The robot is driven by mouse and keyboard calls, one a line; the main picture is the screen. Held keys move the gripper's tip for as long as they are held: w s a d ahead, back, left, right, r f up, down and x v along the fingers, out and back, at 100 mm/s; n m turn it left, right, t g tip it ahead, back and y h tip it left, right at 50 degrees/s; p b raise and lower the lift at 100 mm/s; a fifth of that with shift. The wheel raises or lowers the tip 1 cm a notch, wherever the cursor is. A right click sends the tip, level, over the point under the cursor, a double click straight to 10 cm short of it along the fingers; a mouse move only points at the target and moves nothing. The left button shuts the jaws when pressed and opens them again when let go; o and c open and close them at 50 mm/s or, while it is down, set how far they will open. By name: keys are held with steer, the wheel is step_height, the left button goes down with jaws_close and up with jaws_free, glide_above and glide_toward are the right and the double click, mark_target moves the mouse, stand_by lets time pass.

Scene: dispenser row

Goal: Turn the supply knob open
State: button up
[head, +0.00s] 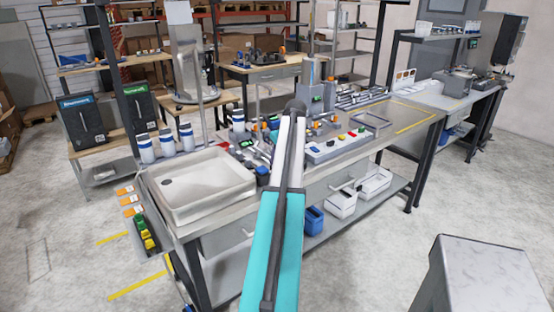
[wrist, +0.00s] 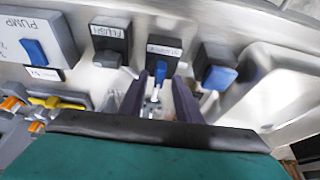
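In the wrist view a dark box carries a chunky blue knob (wrist: 220,77) beside the white basin. Its label is not readable, so I cannot tell for certain that it is the supply knob. To its left is a dark box with a small blue toggle (wrist: 160,72) and an upside-down label too blurred to read. My gripper (wrist: 160,92) is open, its two dark fingers apart on either side below this toggle. The blue knob lies just right of the right finger. I cannot tell whether the fingers touch anything. My arm hides the gripper in the head view.
A FLUSH box (wrist: 109,35) and a PUMP panel (wrist: 38,45) with a blue switch are further left. The white basin (head: 200,183) fills the bench's left end. A panel with coloured buttons (head: 335,146) stands right of my arm. A grey block (head: 485,275) stands at front right.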

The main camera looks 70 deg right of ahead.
steer(key=b+v, duration=0.2)
steer(key=v, duration=1.1)
steer(key=shift+r, duration=0.4)
steer(key=shift+a, duration=0.1)
stand_by(0.4)
